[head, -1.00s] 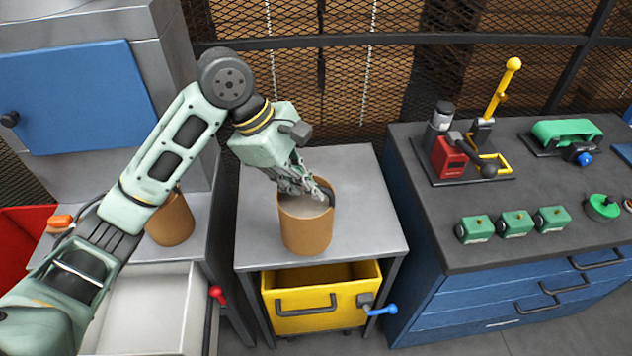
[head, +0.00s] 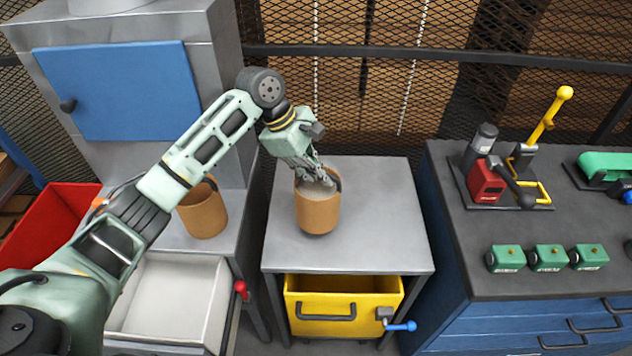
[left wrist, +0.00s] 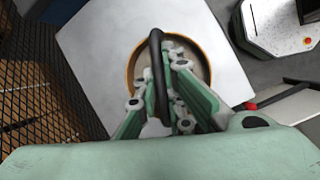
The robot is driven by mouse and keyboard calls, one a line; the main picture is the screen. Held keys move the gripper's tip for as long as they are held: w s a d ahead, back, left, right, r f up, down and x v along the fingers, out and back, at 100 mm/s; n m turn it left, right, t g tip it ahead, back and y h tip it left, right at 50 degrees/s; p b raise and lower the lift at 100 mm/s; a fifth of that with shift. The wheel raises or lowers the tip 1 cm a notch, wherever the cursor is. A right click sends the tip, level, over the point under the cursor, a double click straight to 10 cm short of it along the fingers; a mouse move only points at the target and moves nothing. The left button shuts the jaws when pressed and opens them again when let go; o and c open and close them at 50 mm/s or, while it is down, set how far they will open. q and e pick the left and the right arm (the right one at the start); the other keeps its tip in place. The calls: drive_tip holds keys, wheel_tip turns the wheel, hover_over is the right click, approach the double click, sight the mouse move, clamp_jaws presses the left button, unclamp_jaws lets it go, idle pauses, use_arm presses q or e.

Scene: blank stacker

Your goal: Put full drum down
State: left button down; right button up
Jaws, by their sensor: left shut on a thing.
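The full drum (head: 318,214) is a brown, upright cylinder with grey material inside and a dark handle. My left gripper (head: 322,181) is shut on its handle, at the drum's top. The drum is over the grey-topped table (head: 385,225) in the middle of the head view; I cannot tell whether its base touches the top. In the left wrist view, the drum's brown rim (left wrist: 208,52) surrounds the grey contents, and the black handle (left wrist: 157,75) passes between the fingers of my gripper (left wrist: 160,85). My right gripper is not in view.
Another brown drum (head: 203,212) stands at the left by the grey cabinet with a blue door (head: 120,90). A yellow drawer (head: 345,308) is under the table. A dark bench (head: 520,260) with green blocks stands at the right. The tabletop around the held drum is clear.

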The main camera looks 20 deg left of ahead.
sight(318, 188)
use_arm(q)
drive_tip(key=shift+w+f+p, duration=0.1)
drive_tip(key=shift+f+p, duration=0.35)
drive_tip(key=shift+f, duration=1.5)
drive_tip(key=c, duration=1.9)
unclamp_jaws()
drive_tip(key=shift+f, duration=0.15)
drive_tip(key=shift+o, duration=0.2)
drive_tip(key=b+v, duration=0.1)
drive_tip(key=v, duration=1.1)
